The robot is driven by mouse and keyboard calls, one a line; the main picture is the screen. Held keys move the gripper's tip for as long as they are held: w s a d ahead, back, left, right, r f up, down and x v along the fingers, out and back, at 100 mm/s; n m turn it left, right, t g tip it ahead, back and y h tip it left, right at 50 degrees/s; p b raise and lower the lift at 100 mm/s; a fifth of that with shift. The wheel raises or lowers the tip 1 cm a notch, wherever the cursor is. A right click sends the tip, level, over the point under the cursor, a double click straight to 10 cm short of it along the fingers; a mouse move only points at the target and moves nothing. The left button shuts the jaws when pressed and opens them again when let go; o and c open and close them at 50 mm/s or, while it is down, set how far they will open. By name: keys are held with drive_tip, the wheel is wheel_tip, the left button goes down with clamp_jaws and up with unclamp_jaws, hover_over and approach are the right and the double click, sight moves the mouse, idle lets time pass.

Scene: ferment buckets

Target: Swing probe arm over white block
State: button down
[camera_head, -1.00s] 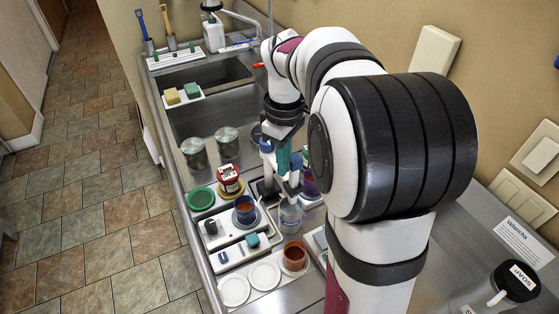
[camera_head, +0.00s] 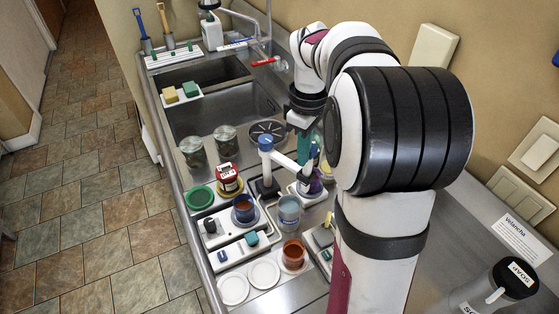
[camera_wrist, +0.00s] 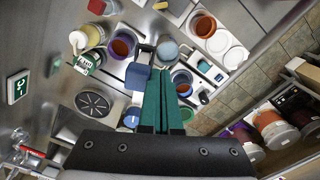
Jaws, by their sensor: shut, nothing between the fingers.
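The probe arm (camera_head: 287,160) is a white bar on a post with a blue knob (camera_head: 265,142) and a dark base (camera_head: 266,188). Whether the tip touches the block cannot be told. My gripper (camera_head: 304,157) has green fingers, partly hidden by my arm. They are shut and empty near the probe end. In the wrist view the shut fingers (camera_wrist: 160,72) are beside a blue square part, probably the post's knob (camera_wrist: 138,75).
A light-blue bucket (camera_head: 289,212) stands in front of the probe arm, with a dark-blue one (camera_head: 243,209) to its left and a brown one (camera_head: 293,254) nearer. The drain (camera_head: 267,131) lies behind.

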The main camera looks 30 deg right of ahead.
drive_tip(key=shift+w+d, duration=0.25)
drive_tip(key=shift+d, duration=0.55)
drive_tip(key=shift+w+d, duration=0.25)
drive_tip(key=shift+d, duration=0.5)
drive_tip(key=w+d, duration=0.1)
drive_tip(key=d, duration=0.1)
drive_tip(key=shift+w+d, duration=0.35)
drive_tip(key=shift+s+a, duration=0.1)
wheel_tip(320, 180, up, 6)
hover_over(314, 146)
drive_tip(key=d, duration=0.2)
drive_tip(key=shift+w+a, duration=0.2)
drive_tip(key=shift+w, duration=0.2)
